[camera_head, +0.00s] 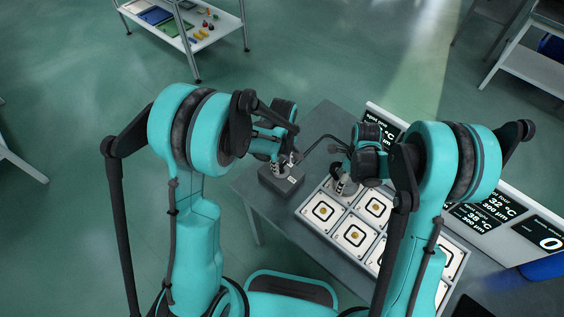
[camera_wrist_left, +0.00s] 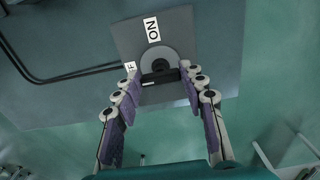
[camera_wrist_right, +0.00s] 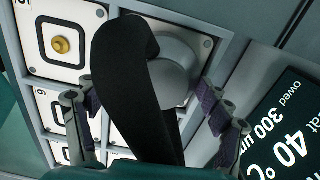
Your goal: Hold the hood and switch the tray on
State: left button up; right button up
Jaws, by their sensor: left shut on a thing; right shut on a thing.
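The switch box (camera_head: 276,184), a dark grey box, stands on the table's left side. In the left wrist view its face (camera_wrist_left: 182,28) shows an ON label and a partly hidden label ending in F. My left gripper (camera_wrist_left: 162,82) is shut on its knob (camera_wrist_left: 158,60), a grey disc with a black bar. The tray (camera_head: 318,229) holds several white squares with dark rings and brass centres. My right gripper (camera_wrist_right: 152,105) is shut on the hood (camera_wrist_right: 172,78), a grey dome with a thick black arm (camera_wrist_right: 125,80), above the tray's far-left end. The black arm hides part of that grip.
A display panel (camera_head: 520,228) with temperature and µm readings runs along the tray's right side. The grey table (camera_head: 262,212) has bare room left of the tray. A shelf cart (camera_head: 180,35) with small parts stands far back.

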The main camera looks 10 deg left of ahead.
pick_arm(q)
jog(key=shift+m, duration=0.4)
jog(key=m, duration=0.8)
jog(key=shift+s+a, duration=0.1)
jog(key=m, duration=0.5)
jog(key=shift+a, duration=0.1)
jog(key=shift+m, duration=2)
jog(key=o, duration=1.2)
jog(key=shift+c, duration=0.2)
